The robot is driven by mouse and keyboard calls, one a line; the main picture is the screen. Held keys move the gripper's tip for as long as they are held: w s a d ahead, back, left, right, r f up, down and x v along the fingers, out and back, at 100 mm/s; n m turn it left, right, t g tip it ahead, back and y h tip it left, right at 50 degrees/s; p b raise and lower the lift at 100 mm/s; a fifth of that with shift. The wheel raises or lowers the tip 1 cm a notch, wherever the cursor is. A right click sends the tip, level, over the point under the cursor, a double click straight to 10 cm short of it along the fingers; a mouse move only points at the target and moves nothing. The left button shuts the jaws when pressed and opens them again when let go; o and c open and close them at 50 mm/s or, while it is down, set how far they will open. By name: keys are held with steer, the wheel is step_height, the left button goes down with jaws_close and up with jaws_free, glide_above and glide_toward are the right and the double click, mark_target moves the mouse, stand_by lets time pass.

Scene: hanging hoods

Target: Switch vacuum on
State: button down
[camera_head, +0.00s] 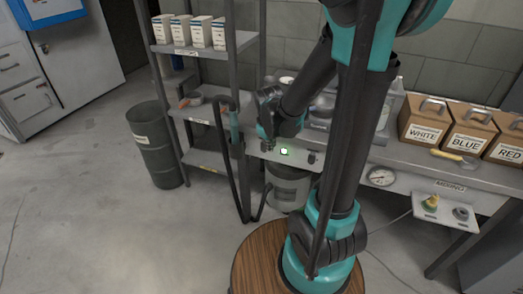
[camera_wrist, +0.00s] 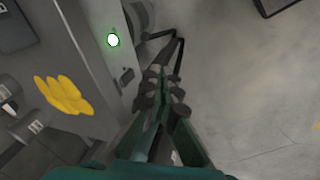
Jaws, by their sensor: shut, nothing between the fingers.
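A grey panel on the front of the bench carries a lit light, white with a green rim in the wrist view (camera_wrist: 113,40). The light (camera_head: 284,151) also shows in the head view. A small dark switch-like part (camera_wrist: 127,76) sits on the panel below the light in the wrist view. A grey canister (camera_head: 288,187), which looks like the vacuum, stands below the panel. My gripper (camera_wrist: 163,75) is shut and empty, just right of the panel edge in the wrist view. In the head view my gripper (camera_head: 266,135) is left of the light; contact cannot be told.
A dark hose (camera_head: 222,150) hangs by the shelf post. A dark green drum (camera_head: 154,145) stands left of the shelf. Labelled boxes (camera_head: 470,130) stand on the bench at right. A yellow glove-like shape (camera_wrist: 63,95) is on the grey surface. The floor at left is clear.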

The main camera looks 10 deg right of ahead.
mark_target(261, 149)
steer(key=w+a+f+n, duration=0.3)
steer(key=w+a+n, duration=0.1)
steer(key=w, duration=0.4)
steer(key=shift+a+f+h, duration=0.25)
steer(key=shift+a+h, duration=0.15)
steer(key=shift+w, duration=0.1)
steer(key=x, duration=0.3)
steer(key=w+d+x, duration=0.1)
steer(key=x, duration=0.3)
steer(key=w+x, duration=0.1)
steer(key=x, duration=0.3)
steer(key=shift+d+r, duration=0.2)
steer(key=shift+r, duration=0.1)
steer(key=shift+w+d+f, duration=0.1)
steer(key=shift+w+d, duration=0.2)
steer(key=shift+w, duration=0.25)
steer(key=shift+w, duration=0.1)
